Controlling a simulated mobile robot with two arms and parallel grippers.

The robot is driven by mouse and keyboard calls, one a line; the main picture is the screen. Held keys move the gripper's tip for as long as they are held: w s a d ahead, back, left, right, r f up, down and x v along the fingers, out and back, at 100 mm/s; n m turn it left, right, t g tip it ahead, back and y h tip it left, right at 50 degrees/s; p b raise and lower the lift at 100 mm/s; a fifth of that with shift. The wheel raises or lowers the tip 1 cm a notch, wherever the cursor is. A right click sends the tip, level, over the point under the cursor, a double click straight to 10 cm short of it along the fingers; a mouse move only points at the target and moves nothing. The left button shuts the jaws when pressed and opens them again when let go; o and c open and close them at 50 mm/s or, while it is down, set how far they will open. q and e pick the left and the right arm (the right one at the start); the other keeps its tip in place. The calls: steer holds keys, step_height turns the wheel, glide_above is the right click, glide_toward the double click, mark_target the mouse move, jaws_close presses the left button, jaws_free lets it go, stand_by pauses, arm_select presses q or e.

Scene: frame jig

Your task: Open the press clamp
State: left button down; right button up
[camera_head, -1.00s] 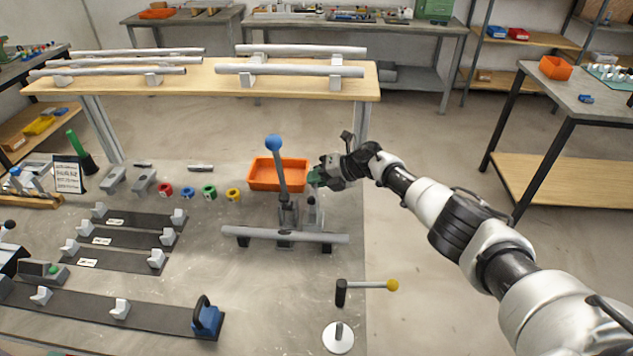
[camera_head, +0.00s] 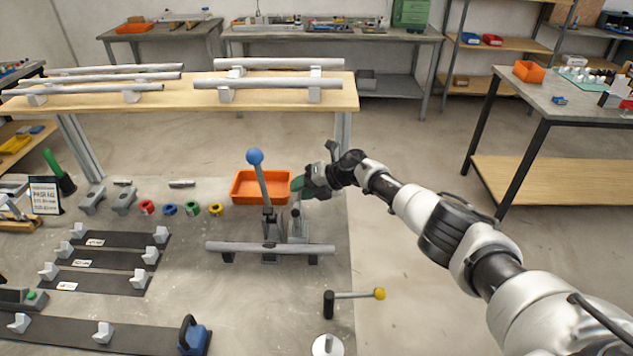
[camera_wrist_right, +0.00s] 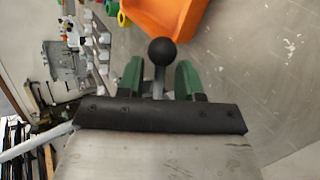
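A clamp with an upright lever and blue ball (camera_head: 255,157) stands on the bench. A grey tube (camera_head: 225,247) lies at its foot. Beside it, to the right, is a short grey post (camera_head: 295,222). My right gripper (camera_head: 297,187) is just above this post, right of the blue-ball lever. In the right wrist view its green fingers (camera_wrist_right: 160,80) are apart, with a stem topped by a black ball (camera_wrist_right: 161,51) between them. Gaps seem to show on both sides of the stem. My left gripper is out of view.
An orange bin (camera_head: 245,188) sits just behind the clamp. A lever with a yellow ball (camera_head: 379,294) is nearer on the bench. Several coloured rings (camera_head: 191,208) and dark fixture strips (camera_head: 105,258) lie left. Open floor is right of the bench.

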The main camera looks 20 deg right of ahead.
steer(key=v, duration=0.9)
steer(key=shift+s+d+r, duration=0.15)
steer(key=shift+d, duration=0.2)
